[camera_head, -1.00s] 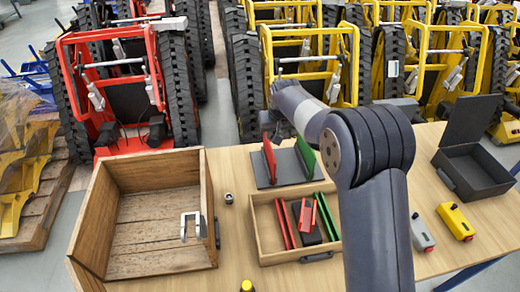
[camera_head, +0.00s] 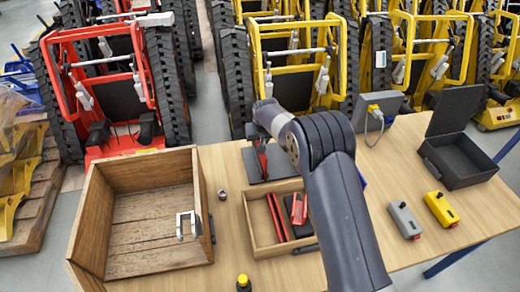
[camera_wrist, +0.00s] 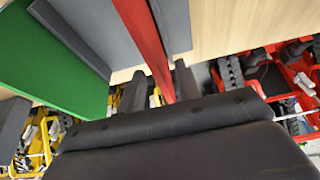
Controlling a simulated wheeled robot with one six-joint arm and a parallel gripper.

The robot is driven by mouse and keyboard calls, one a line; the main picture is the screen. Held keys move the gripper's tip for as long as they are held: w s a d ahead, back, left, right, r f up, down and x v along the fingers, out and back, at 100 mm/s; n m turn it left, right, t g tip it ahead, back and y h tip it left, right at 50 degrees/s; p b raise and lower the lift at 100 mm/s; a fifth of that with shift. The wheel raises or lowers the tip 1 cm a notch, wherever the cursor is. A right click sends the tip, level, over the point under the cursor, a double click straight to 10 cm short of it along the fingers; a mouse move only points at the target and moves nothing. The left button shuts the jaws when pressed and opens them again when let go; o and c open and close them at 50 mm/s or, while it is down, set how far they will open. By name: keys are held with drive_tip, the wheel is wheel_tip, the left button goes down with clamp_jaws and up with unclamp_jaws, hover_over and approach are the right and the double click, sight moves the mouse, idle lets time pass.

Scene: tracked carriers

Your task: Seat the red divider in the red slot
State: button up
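The red divider (camera_head: 262,161) stands upright on a dark grey rack (camera_head: 252,172); it also shows in the wrist view (camera_wrist: 146,35). My gripper (camera_head: 262,143) is at the divider's top. In the wrist view its two fingers (camera_wrist: 163,82) straddle the divider's edge, with small gaps visible, so it looks open. A green divider (camera_wrist: 52,65) stands to the left in the wrist view; my arm hides it in the head view. A wooden tray (camera_head: 258,246) in front of the rack holds two parallel red strips (camera_head: 276,216) that look like the red slot. The tray's right part is hidden by my arm.
Inside the tray lie a red piece (camera_head: 299,208) and a dark block. A large wooden crate (camera_head: 187,157) with a metal bracket (camera_head: 187,225) stands left. Right are a grey box (camera_head: 405,220), a yellow box (camera_head: 441,209) and an open black case (camera_head: 463,160).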

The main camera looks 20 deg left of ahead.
drive_tip(key=shift+w+a+f, duration=0.15)
drive_tip(key=shift+w+f, duration=0.1)
drive_tip(key=shift+f, duration=0.35)
clamp_jaws()
